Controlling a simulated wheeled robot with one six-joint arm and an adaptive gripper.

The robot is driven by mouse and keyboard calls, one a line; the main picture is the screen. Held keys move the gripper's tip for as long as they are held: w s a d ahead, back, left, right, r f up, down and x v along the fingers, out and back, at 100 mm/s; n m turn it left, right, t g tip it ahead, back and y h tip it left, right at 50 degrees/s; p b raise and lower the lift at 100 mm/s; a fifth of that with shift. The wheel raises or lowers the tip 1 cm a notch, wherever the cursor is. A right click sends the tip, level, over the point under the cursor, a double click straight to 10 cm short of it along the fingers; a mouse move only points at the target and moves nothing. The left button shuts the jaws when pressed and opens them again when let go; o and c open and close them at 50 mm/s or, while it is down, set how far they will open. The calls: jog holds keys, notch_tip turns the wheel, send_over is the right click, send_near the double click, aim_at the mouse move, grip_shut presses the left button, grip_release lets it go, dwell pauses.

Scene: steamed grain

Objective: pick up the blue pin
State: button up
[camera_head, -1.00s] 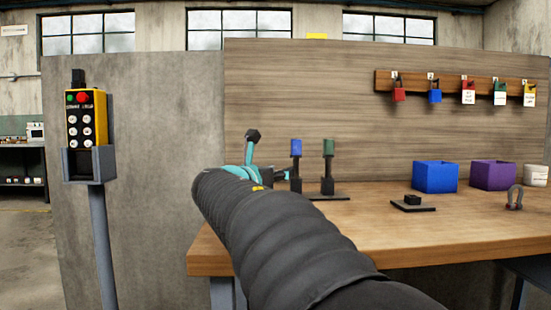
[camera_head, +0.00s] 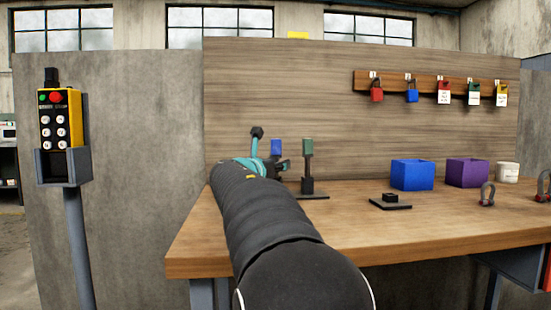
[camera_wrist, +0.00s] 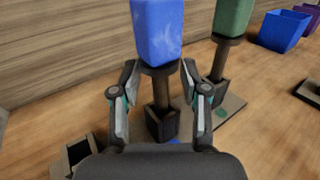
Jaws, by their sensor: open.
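The blue pin (camera_head: 277,147) has a blue top on a dark shaft. It stands upright in a dark socket on a flat base on the workbench. In the wrist view the blue pin (camera_wrist: 156,30) is straight ahead. My gripper (camera_wrist: 160,68) is open, with one finger on each side of the pin near the lower end of its blue top. Gaps show between fingers and pin, and I cannot tell the depth. In the head view my gripper (camera_head: 281,164) hides the pin's lower part.
A green pin (camera_wrist: 232,22) stands close on the right on the same base. An empty dark socket (camera_wrist: 78,152) is at lower left. A blue bin (camera_head: 412,176), a purple bin (camera_head: 467,173) and a small dark block (camera_head: 390,199) stand farther right. The wooden panel (camera_head: 300,90) rises behind.

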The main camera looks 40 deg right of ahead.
jog(key=shift+c, duration=0.2)
grip_shut()
notch_tip(320, 180, up, 10)
jog(key=p, duration=0.3)
jog(key=shift+r+p, duration=0.1)
jog(key=shift+p, duration=0.3)
jog(key=shift+r+p, duration=2)
jog(key=shift+r, duration=1.2)
